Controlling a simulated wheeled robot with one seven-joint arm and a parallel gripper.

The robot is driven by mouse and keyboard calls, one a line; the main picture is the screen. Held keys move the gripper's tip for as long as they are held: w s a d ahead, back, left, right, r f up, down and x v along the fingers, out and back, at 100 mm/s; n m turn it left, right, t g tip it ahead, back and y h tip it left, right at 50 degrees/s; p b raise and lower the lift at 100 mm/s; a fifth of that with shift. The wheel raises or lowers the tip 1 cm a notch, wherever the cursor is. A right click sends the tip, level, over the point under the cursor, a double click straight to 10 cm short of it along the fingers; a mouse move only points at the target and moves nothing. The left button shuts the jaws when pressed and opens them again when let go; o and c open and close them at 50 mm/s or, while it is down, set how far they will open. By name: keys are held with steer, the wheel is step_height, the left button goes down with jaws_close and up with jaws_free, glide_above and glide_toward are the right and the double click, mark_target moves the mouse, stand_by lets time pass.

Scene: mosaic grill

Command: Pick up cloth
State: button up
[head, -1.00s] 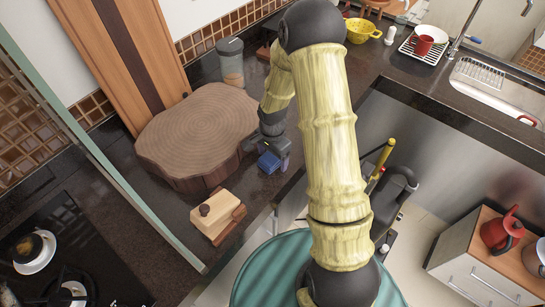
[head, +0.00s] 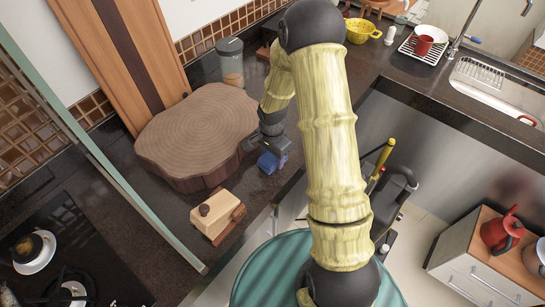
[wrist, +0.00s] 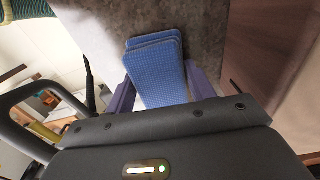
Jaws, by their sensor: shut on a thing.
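The cloth (wrist: 158,75) is a blue, textured, folded pad. In the wrist view it sits between the two purple fingers of my gripper (wrist: 154,90), which are shut on it from both sides. In the head view the cloth (head: 268,162) is a small blue patch at the end of my gripper (head: 272,158), over the dark counter just right of the round wooden block. I cannot tell whether its underside touches the counter. My arm passes in front of the counter to the right of it.
The round wooden block (head: 200,130) stands close to the left of my gripper. A wooden box (head: 217,213) sits nearer on the counter. A jar (head: 230,60) stands behind. A stove (head: 60,255) is at the lower left. The counter's front edge runs close by.

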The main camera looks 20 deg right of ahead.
mark_target(272, 155)
step_height(272, 155, up, 10)
steer(key=shift+r+b, duration=0.1)
steer(key=shift+b, duration=0.75)
steer(key=o, duration=0.4)
steer(key=c, duration=0.3)
